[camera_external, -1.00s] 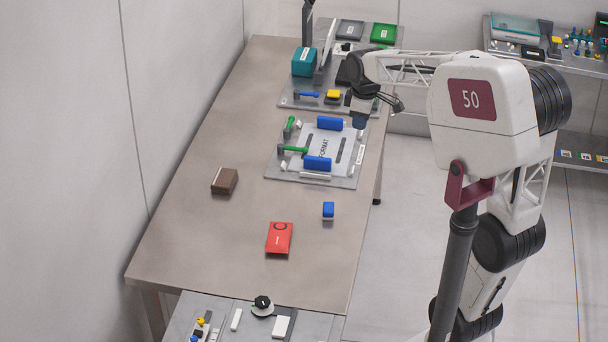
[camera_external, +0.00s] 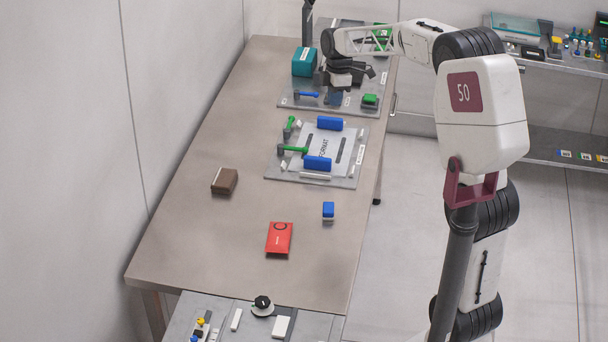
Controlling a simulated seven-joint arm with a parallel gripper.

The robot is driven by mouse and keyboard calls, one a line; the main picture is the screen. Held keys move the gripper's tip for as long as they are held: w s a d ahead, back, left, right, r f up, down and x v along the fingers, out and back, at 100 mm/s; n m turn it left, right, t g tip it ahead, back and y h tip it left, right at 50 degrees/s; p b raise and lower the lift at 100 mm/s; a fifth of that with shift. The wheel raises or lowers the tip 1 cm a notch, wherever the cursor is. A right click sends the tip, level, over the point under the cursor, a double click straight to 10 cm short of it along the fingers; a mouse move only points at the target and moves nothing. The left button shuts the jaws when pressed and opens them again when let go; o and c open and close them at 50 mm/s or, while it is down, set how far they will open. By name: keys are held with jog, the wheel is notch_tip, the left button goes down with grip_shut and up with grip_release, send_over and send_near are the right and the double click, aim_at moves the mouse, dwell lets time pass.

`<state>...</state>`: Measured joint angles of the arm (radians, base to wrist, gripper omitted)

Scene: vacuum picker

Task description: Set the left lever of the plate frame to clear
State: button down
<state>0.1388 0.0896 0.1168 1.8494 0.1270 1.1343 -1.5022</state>
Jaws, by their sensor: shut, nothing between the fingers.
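The plate frame (camera_external: 345,182) is a grey plate on the table bearing a white sheet marked FORMAT (camera_external: 323,147). Two blue blocks sit on it, one at the far side (camera_external: 330,123) and one at the near side (camera_external: 317,163). Two green levers are on its left part. The far green lever (camera_external: 289,127) points away from the camera; the near green lever (camera_external: 293,149) lies across toward the sheet. Which one the task calls left I cannot tell. My gripper (camera_external: 335,98) is shut and empty, pointing down over the grey panel behind the frame, apart from both levers.
The back panel (camera_external: 290,103) carries a blue lever (camera_external: 306,94), a teal box (camera_external: 304,62) and a green block (camera_external: 370,100). A brown block (camera_external: 225,181), a red packet (camera_external: 279,238) and a small blue block (camera_external: 328,210) lie on the table. The left side is clear.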

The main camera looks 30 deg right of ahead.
jog(key=w+d+f+n, duration=0.5)
jog(key=w+f, duration=0.3)
jog(key=w, duration=0.3)
jog(key=w+d+f+n+g+y, duration=0.1)
jog(key=w+d+f+n, duration=0.3)
jog(key=w+f, duration=0.4)
jog(key=w, duration=0.4)
jog(key=shift+d+f+n+g, duration=0.3)
jog(key=shift+d+f+n, duration=0.05)
jog(key=shift+f+n, duration=0.05)
jog(key=shift+s+f, duration=0.1)
jog(key=shift+f, duration=0.05)
jog(key=x, duration=1)
jog(key=shift+a, duration=0.3)
jog(key=shift+s+a, duration=0.6)
jog(key=shift+a, duration=0.3)
jog(key=shift+s+a+f, duration=0.2)
jog(key=shift+s+a, duration=0.25)
jog(key=shift+a, duration=0.2)
